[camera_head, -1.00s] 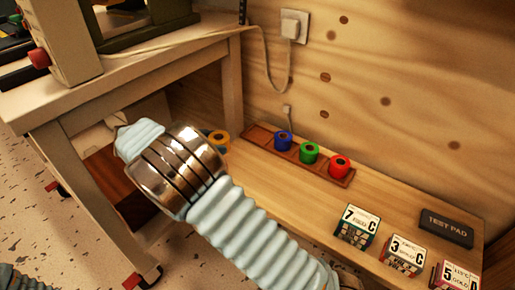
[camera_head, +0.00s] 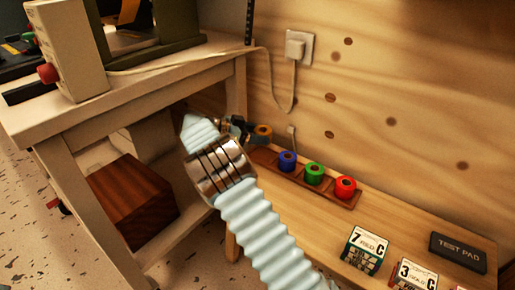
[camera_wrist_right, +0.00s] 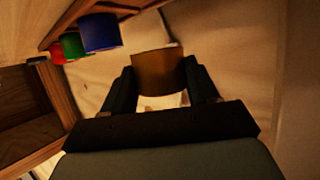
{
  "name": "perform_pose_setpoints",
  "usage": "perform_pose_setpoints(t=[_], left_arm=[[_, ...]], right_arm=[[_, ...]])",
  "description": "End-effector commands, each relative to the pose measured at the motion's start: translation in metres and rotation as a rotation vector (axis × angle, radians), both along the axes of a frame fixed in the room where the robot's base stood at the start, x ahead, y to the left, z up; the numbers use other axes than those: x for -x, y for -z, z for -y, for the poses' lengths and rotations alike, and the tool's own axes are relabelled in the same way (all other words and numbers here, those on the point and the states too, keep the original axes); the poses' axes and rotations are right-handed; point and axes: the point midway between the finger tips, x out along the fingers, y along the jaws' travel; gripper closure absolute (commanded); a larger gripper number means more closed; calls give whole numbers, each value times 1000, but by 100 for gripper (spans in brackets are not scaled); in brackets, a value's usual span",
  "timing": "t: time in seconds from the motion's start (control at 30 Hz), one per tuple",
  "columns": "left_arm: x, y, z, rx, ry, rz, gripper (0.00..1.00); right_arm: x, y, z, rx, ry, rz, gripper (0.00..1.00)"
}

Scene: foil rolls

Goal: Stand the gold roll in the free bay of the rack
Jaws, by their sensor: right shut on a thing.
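The gold roll (camera_head: 263,133) shows just above the left end of the rack in the head view. My right gripper (camera_head: 252,130) is shut on it, coming from the left. In the right wrist view the gold roll (camera_wrist_right: 158,68) sits between the two dark fingers of my right gripper (camera_wrist_right: 160,80). The long wooden rack (camera_head: 333,193) holds a blue roll (camera_head: 288,161), a green roll (camera_head: 314,173) and a red roll (camera_head: 345,187), all upright. Its free bay (camera_head: 264,157) is at the left end, below the gold roll. My left gripper is out of view.
A wooden wall stands behind the rack, with a socket (camera_head: 299,46) and a hanging cable. A worktable (camera_head: 150,85) stands at left, a brown box (camera_head: 133,200) beneath it.

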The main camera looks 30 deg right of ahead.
Motion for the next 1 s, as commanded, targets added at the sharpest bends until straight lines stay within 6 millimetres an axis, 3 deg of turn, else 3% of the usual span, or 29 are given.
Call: perform_pose_setpoints(t=[0.17, 0.43, 0.8, 0.83, 1.0], left_arm=[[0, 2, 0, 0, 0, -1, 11], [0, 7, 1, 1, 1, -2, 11], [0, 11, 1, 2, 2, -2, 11], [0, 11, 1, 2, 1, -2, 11], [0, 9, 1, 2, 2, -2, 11]], right_arm=[[0, 12, 0, 1, 0, 0, 86], [0, 55, 1, 2, 1, -1, 86], [-1, 61, 3, 1, 0, 2, 86], [-1, 60, 3, 1, 1, 2, 40], [-1, 59, 3, 1, 0, 1, 14]])
